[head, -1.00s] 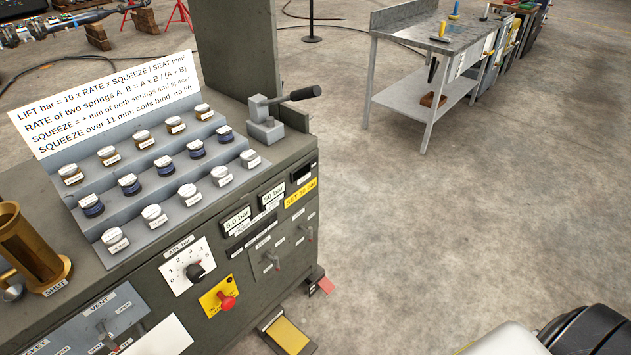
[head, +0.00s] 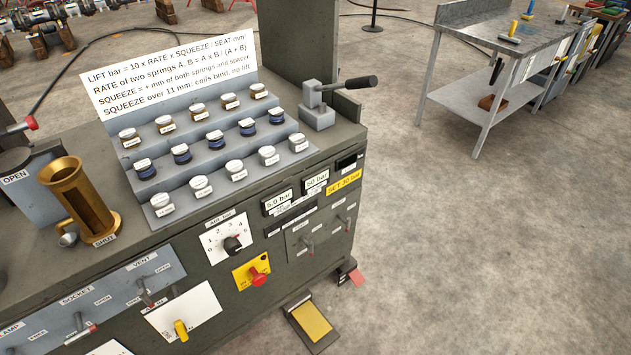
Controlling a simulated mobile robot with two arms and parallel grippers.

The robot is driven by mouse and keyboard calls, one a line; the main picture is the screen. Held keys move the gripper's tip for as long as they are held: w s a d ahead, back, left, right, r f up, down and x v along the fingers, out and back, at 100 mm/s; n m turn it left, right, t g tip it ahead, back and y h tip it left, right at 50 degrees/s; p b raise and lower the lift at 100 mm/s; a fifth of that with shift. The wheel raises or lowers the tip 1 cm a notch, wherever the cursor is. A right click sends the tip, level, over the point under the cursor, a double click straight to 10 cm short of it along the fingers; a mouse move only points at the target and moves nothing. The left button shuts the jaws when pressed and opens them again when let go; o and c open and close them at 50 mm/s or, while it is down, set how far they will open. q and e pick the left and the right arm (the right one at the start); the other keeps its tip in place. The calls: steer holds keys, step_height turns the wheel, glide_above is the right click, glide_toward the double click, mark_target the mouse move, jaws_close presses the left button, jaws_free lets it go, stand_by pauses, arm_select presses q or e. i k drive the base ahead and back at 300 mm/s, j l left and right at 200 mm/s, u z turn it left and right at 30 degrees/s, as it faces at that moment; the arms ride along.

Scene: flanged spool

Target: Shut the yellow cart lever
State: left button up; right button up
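A yellow lever (head: 181,330) sits on a white plate (head: 203,309) on the bench's front face, at the lower left of the head view. It stands out as a short, stubby handle below the plate's middle. A small label at the plate's upper left is too small to read, so I cannot tell whether it names the cart or which position the lever is in. Neither of my grippers is in view, and nothing touches the lever.
The dark green bench (head: 340,225) carries a rack of labelled springs (head: 205,165) and a brass holder (head: 80,195). Beside the lever are a vent lever (head: 145,292) and a red knob (head: 259,278). A yellow pedal (head: 312,321) is on the floor. Open floor lies right.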

mark_target(180, 330)
steer(key=k+u, duration=0.2)
steer(key=u, duration=1.05)
